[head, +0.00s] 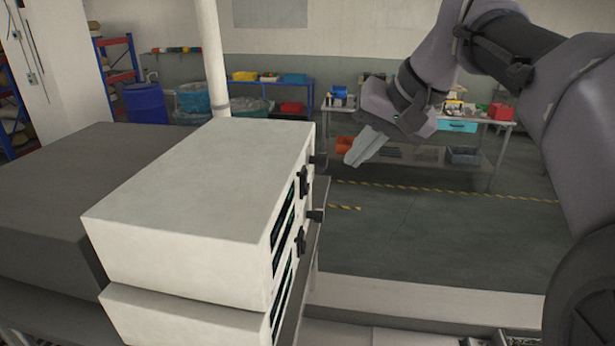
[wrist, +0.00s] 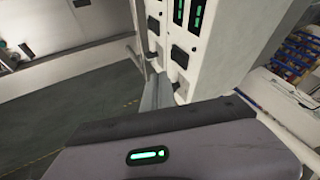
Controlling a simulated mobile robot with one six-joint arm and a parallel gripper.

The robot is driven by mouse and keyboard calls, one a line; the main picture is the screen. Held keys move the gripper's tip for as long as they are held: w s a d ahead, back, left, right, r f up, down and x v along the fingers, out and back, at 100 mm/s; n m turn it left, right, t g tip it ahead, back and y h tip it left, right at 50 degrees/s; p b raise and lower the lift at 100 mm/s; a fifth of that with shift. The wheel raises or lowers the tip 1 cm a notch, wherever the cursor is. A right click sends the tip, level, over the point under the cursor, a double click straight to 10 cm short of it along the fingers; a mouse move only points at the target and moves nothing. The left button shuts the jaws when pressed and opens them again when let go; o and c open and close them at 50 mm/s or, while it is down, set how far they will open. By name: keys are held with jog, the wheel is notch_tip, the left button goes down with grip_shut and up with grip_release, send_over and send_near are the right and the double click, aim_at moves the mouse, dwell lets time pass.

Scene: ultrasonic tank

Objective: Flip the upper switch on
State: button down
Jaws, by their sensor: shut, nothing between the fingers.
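Two white box units are stacked at centre-left in the head view, the upper unit (head: 200,195) on the lower unit (head: 180,312). Their front panels face right and show edge-on. The upper panel bears a dark fitting (head: 304,182) and a stub (head: 318,160). The lower panel has a similar fitting (head: 300,241) and stub (head: 315,215). I cannot tell which part is the upper switch or its position. My gripper (head: 356,152) is shut and empty, right of the upper panel and apart from it. In the wrist view its fingers (wrist: 158,90) point toward the panel (wrist: 215,50) with dark fittings (wrist: 180,56).
A dark grey box (head: 60,190) stands left of the white units. A white pole (head: 210,60) rises behind them. Tables with bins (head: 465,126) and a blue barrel (head: 146,103) are far back. The floor (head: 430,225) right of the panels is open.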

aim_at(306, 182)
jog(key=a+x, duration=0.1)
jog(key=x, duration=1)
jog(key=shift+a+r, duration=0.3)
jog(key=shift+r, duration=0.05)
jog(key=shift+a+f, duration=0.15)
jog(key=shift+a, duration=0.1)
